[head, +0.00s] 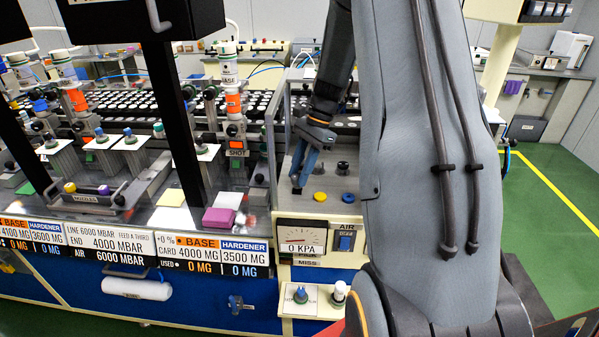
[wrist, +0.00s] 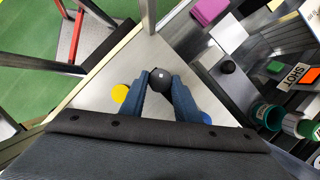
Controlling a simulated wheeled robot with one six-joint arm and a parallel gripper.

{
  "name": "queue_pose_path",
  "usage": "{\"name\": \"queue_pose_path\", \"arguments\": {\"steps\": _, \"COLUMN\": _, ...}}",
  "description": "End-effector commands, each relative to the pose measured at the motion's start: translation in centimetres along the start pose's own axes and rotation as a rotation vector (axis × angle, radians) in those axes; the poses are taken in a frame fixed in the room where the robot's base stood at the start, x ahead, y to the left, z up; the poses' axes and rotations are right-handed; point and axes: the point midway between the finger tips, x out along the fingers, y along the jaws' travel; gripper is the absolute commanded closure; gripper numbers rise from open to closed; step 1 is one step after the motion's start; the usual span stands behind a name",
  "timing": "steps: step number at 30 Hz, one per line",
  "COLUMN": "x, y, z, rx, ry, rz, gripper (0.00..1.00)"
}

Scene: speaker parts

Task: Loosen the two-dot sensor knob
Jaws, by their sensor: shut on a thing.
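My gripper (head: 297,186) reaches down onto the light panel at the right end of the bench. In the wrist view its two blue fingers (wrist: 161,80) are shut on a round black knob (wrist: 159,74), one on each side. The knob has a small pale mark on top; I cannot count its dots. A yellow button (head: 320,197) sits just right of the fingers and also shows in the wrist view (wrist: 120,93). Two other black knobs, one nearer (head: 315,168) and one farther right (head: 343,168), stand behind it.
Below the panel are a gauge reading 0 KPA (head: 302,236) and a blue AIR switch (head: 346,242). Dispensing columns crowd the bench further left. Green floor is open at right.

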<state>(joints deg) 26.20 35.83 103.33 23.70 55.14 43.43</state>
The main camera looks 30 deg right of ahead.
Motion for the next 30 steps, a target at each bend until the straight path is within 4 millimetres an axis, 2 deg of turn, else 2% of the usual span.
{"name": "queue_pose_path", "arguments": {"steps": 14, "x": 0.02, "y": -0.1, "z": -0.04, "rx": -0.014, "ry": 0.002, "rz": 0.003, "gripper": 0.94}}
{"name": "queue_pose_path", "arguments": {"steps": 15, "x": 0.02, "y": -0.1, "z": -0.03, "rx": -0.013, "ry": 0.001, "rz": 0.003, "gripper": 0.65}}
{"name": "queue_pose_path", "arguments": {"steps": 17, "x": 0.02, "y": -0.09, "z": -0.03, "rx": -0.013, "ry": 0.001, "rz": 0.004, "gripper": 0.54}}
{"name": "queue_pose_path", "arguments": {"steps": 26, "x": -0.05, "y": -0.04, "z": -0.03, "rx": -0.012, "ry": 0.001, "rz": 0.004, "gripper": 0.52}}
{"name": "queue_pose_path", "arguments": {"steps": 30, "x": -0.84, "y": -0.13, "z": 0.26, "rx": -0.013, "ry": 0.002, "rz": 0.002, "gripper": 0.52}}
